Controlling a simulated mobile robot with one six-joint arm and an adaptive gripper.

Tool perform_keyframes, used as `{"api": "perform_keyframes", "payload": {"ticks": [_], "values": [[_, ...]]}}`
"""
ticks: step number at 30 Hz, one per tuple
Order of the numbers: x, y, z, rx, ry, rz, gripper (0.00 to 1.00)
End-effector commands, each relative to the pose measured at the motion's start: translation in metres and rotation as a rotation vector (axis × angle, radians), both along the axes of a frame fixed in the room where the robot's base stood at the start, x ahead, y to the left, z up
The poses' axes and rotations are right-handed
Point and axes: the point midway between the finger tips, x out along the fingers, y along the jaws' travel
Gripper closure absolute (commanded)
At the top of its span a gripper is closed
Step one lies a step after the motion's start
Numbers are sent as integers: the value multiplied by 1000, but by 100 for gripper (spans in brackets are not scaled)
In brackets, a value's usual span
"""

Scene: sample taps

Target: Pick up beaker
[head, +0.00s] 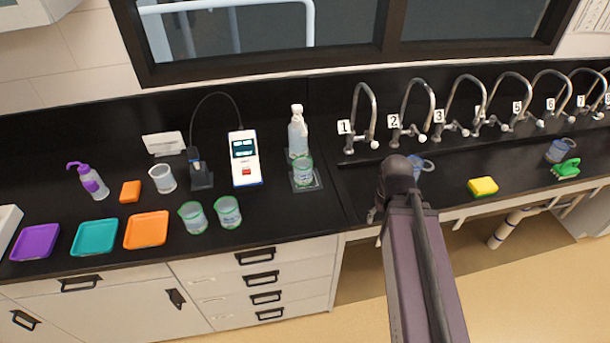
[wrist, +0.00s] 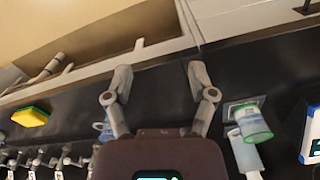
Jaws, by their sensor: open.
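Several beakers show in the head view. Two green-tinted beakers (head: 192,217) (head: 228,212) stand near the counter's front edge. Another green-tinted beaker (head: 303,172) stands on a dark square pad and also shows at the right of the wrist view (wrist: 254,125). A clear beaker (head: 163,179) stands farther left. A bluish beaker (head: 425,165) is partly hidden behind my arm, and another (head: 560,151) stands far right. My gripper (wrist: 160,76) is open and empty over the counter, with no beaker between its fingers.
Numbered taps (head: 362,118) line the back right. A white bottle (head: 298,133) stands behind the pad beaker. A meter (head: 244,158), coloured trays (head: 147,230), and a purple-capped bottle (head: 93,183) are left. A yellow sponge (head: 483,187) and green brush (head: 566,168) are right.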

Motion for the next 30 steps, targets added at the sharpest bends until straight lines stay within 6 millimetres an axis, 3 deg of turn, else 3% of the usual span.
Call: {"api": "perform_keyframes", "payload": {"ticks": [5,8,17,23,30], "values": [[6,4,-4,-29,-7,60,0],[14,17,-9,-70,-15,137,0],[56,51,-25,-302,-29,595,0],[88,87,-30,-507,-8,965,0],[121,144,-27,-772,63,1392,0]]}}
